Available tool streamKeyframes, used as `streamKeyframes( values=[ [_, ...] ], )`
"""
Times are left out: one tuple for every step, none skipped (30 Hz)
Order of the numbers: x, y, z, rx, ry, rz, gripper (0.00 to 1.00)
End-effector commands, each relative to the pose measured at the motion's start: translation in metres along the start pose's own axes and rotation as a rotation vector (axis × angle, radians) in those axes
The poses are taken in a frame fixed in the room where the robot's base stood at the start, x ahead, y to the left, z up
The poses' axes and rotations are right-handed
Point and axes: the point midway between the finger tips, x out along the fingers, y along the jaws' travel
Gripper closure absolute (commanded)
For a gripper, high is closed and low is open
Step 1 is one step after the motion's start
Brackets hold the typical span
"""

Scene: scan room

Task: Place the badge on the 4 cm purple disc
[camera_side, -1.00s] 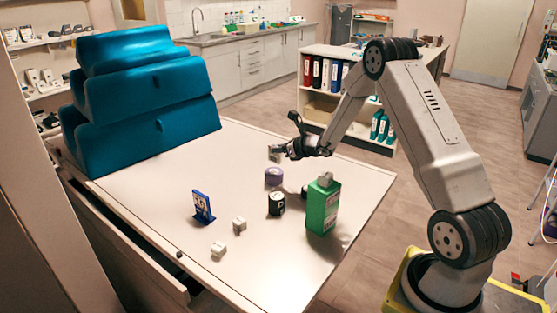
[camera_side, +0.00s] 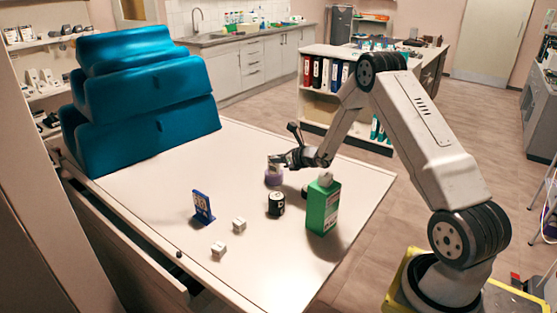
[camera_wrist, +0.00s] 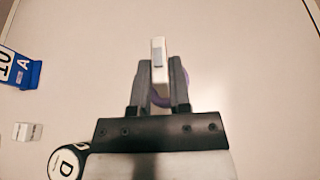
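The purple disc (camera_side: 273,179) stands on the table, with part of it hidden under my gripper. In the wrist view it shows only as purple edges (camera_wrist: 192,87) behind the fingers. My gripper (camera_side: 276,162) is over the disc, pointing down. Its two fingers (camera_wrist: 159,82) are shut on a small white piece with a grey patch, which I take to be the badge (camera_wrist: 158,55). The badge is held upright between the fingertips and lines up with the disc from above. I cannot tell whether it touches the disc.
A black lettered cylinder (camera_side: 276,204) stands just in front of the disc. A green bottle (camera_side: 323,207) is to the right. A blue sign (camera_side: 202,207) and two small white blocks (camera_side: 239,225) are at the front left. Teal cushions (camera_side: 145,100) fill the back left.

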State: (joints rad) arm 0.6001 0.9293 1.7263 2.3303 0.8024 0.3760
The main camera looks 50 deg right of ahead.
Motion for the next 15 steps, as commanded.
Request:
streamKeyframes(
  values=[
    [-0.0001,-0.0001,0.0003,0.000,0.000,0.000,0.58],
    [-0.0001,0.0000,0.0003,0.000,0.000,0.000,0.49],
    [-0.0001,0.0000,0.0003,0.000,0.000,0.000,0.45],
    [-0.0001,0.0000,0.0003,0.000,0.000,0.000,0.45],
    [-0.0001,0.0000,0.0003,0.000,0.000,0.000,0.45],
    [-0.0001,0.0000,0.0003,0.000,0.000,0.000,0.45],
    [-0.0001,0.0000,0.0004,0.000,0.000,0.000,0.45],
    [-0.0001,0.0000,0.0004,0.000,0.000,0.000,0.45],
    [-0.0001,0.0000,0.0004,0.000,0.000,0.000,0.45],
    [-0.0001,0.0000,0.0004,0.000,0.000,0.000,0.45],
    [-0.0001,0.0000,0.0004,0.000,0.000,0.000,0.45],
    [-0.0002,0.0000,0.0007,0.000,0.000,0.000,0.45],
    [-0.0003,0.0000,0.0010,0.000,0.000,0.000,0.45],
    [-0.0005,0.0000,0.0015,0.000,0.000,0.000,0.45],
    [-0.0009,0.0000,0.0023,0.000,-0.001,0.000,0.45]
  ],
)
